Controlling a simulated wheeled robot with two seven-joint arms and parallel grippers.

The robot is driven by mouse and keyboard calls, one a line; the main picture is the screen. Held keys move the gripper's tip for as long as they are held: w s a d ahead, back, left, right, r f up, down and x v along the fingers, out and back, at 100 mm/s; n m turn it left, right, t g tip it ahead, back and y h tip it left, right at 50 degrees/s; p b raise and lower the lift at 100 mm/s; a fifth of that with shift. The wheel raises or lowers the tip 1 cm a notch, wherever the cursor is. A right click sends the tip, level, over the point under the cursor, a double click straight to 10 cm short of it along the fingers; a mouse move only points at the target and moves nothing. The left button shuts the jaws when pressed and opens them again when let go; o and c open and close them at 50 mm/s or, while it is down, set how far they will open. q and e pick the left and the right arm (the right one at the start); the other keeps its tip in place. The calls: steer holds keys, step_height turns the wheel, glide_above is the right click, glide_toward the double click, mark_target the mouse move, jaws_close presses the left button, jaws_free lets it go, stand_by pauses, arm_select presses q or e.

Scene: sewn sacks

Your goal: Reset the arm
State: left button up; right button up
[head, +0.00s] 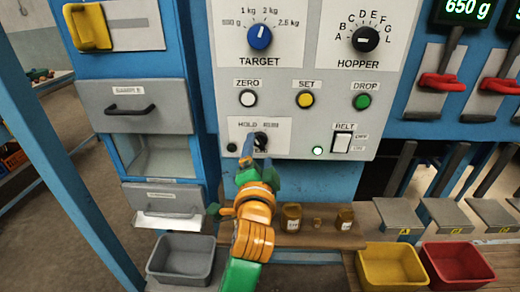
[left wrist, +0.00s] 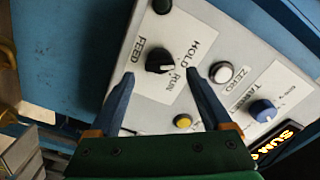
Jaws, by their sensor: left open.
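My left gripper (head: 257,156) is in front of the lower part of the white control panel (head: 300,85), at the black HOLD/RUN knob (head: 261,138). In the left wrist view my left gripper (left wrist: 159,74) is open, with its two blue fingers apart. The black FEED knob (left wrist: 159,60) shows between and beyond the fingertips, and nothing is held. I cannot tell for sure whether a finger touches the knob. The gripper hides part of the FEED label in the head view. My right gripper is not in view.
A wooden shelf with small brown jars (head: 291,217) lies below the panel. A grey bin (head: 181,259), a yellow bin (head: 391,266) and a red bin (head: 455,265) stand low in front. Red-handled levers (head: 441,83) are at the right. A blue post (head: 70,170) stands at the left.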

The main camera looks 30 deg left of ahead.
arm_select(q)
steer(key=v, duration=0.4)
